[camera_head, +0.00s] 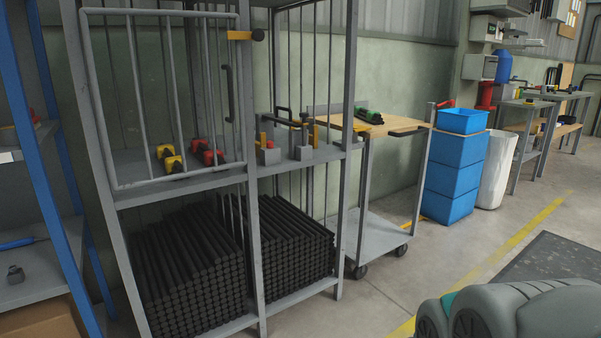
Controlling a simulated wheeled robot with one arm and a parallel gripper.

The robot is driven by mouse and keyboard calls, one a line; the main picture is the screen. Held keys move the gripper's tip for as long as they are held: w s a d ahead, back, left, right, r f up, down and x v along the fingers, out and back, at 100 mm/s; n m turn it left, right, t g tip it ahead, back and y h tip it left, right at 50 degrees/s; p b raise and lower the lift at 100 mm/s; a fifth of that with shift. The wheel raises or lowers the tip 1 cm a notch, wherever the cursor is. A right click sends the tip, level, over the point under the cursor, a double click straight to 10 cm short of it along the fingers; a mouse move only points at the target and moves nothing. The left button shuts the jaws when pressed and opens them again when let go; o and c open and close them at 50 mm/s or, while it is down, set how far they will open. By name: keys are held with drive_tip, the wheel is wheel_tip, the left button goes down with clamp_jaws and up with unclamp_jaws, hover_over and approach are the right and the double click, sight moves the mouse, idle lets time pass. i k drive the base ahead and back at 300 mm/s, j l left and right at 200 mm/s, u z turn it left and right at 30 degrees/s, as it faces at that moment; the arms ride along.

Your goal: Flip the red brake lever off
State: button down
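A small red part (445,104) shows at the top of the upright post of the wheeled trolley (380,237), beside the blue bin. It may be the red brake lever, but it is too small to tell its shape or setting. The trolley has a wooden top (385,124), a grey lower shelf and dark casters. No folding lounger can be made out. My gripper is not in view; grey rounded parts at the lower right look like my own arm.
A grey metal rack (252,170) with a barred door (175,100) stands at the left, holding stacked black bars (190,265) and yellow and red tools. Stacked blue bins (455,180) and a white bin (495,170) stand behind the trolley. Open floor (440,265) lies right of it.

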sight(452, 103)
drive_tip(key=i+l, duration=1.25)
drive_tip(key=l, duration=0.2)
drive_tip(key=i+l, duration=1.25)
drive_tip(key=l, duration=0.25)
drive_tip(key=l+z, duration=0.05)
